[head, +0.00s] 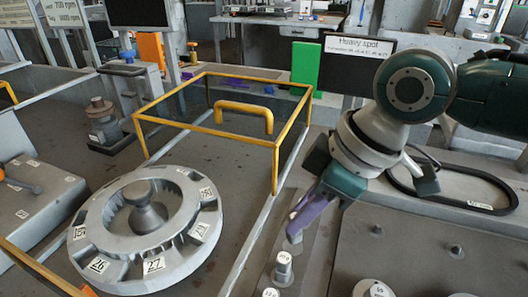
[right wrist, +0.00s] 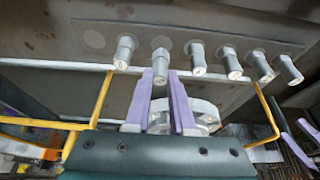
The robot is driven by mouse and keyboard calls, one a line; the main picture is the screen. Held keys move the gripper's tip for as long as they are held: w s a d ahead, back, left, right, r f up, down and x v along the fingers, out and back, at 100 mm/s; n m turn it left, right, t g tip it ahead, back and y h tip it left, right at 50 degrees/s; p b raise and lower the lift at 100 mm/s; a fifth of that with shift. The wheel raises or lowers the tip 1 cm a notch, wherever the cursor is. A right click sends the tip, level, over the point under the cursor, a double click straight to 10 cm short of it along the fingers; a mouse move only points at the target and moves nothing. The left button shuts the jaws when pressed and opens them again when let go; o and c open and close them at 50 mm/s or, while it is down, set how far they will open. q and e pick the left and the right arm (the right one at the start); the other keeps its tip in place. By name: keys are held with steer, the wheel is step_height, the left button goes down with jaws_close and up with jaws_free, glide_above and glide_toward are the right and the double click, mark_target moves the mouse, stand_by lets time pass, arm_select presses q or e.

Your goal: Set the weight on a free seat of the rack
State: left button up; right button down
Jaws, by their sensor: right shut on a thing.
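My right gripper (head: 308,208), with purple fingers, points down over the rack at lower centre in the head view. In the right wrist view my gripper (right wrist: 160,82) is shut on a small pale metal weight (right wrist: 160,64) between its fingertips. The rack (right wrist: 142,36) is a grey strip with several similar weights (right wrist: 198,58) in a row, one to the left of the held weight and the others to its right. A bare round seat (right wrist: 95,40) shows at the row's left end. I cannot tell whether the held weight touches the rack. My left gripper is out of view.
A grey numbered rotor ring (head: 150,262) stands left of the rack. Behind it is a yellow frame (head: 208,131) with a yellow handle (head: 243,115). A black belt loop (head: 480,205) lies to the right. A "Heavy spot" sign (head: 358,52) stands behind my right arm.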

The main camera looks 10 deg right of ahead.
steer(key=shift+f, duration=0.15)
steer(key=shift+f, duration=0.35)
steer(key=shift+f+b, duration=0.2)
steer(key=shift+b, duration=0.1)
stand_by(0.4)
steer(key=shift+f, duration=0.3)
steer(key=c, duration=0.7)
jaws_free()
steer(key=shift+r, duration=0.1)
